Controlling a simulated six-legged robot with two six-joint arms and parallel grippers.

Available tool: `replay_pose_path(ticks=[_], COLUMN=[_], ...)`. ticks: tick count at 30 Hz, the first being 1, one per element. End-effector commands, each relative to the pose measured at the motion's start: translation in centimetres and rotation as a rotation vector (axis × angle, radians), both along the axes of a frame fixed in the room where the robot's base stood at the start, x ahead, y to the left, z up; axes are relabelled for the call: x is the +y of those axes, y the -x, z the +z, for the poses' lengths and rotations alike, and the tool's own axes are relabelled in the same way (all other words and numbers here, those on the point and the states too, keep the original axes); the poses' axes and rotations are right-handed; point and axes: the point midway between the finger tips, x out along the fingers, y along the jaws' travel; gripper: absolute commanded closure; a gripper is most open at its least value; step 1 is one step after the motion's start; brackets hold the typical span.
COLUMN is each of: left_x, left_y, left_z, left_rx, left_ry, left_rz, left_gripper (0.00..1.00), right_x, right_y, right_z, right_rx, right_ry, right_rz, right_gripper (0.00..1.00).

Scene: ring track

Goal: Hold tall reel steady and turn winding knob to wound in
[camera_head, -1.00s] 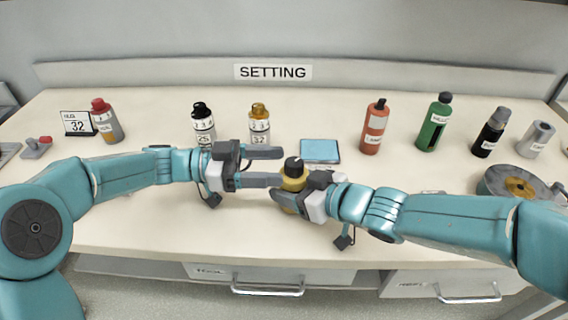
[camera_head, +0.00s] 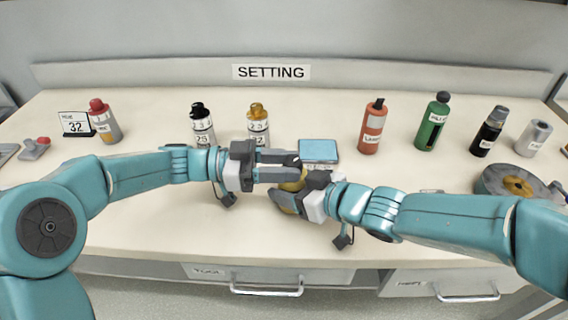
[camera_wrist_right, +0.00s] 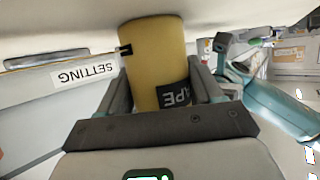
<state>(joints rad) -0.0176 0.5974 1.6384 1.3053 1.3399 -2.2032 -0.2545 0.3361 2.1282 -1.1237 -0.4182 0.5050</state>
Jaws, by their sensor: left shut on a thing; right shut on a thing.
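The tall reel is a yellow cylinder (camera_head: 292,186) standing on the bench, mostly covered by my grippers in the head view. In the right wrist view the reel (camera_wrist_right: 158,60) fills the space between the fingers, with a black label reading "APE" upside down. My right gripper (camera_head: 283,197) is shut around the reel's body; it also shows in the right wrist view (camera_wrist_right: 160,95). My left gripper (camera_head: 288,166) is shut at the reel's top, on the dark winding knob (camera_head: 296,160). The knob is largely hidden between the fingers, so its setting cannot be read.
A blue pad (camera_head: 319,151) lies just behind the reel. Bottles with black (camera_head: 202,125) and amber (camera_head: 258,125) tops stand behind my left gripper. An orange bottle (camera_head: 371,128) and a green bottle (camera_head: 433,123) stand further right. The front of the bench is clear.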

Motion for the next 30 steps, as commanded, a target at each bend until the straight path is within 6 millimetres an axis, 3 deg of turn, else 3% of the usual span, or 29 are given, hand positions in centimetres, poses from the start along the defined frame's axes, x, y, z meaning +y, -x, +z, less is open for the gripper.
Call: replay_pose_path(ticks=[21,30], left_x=[-0.21,-0.19], left_y=[-0.79,-0.84], left_z=[0.10,0.09], left_rx=[-0.002,-0.001], left_ry=[0.005,0.002], left_rz=[-0.425,-0.513], left_gripper=[0.93,0.93], right_x=[0.02,0.03], right_y=[0.05,0.07], right_z=[-0.05,-0.09], right_rx=[0.002,0.003], right_ry=[0.000,0.000], right_rz=[0.001,0.001], right_gripper=[0.71,0.71])
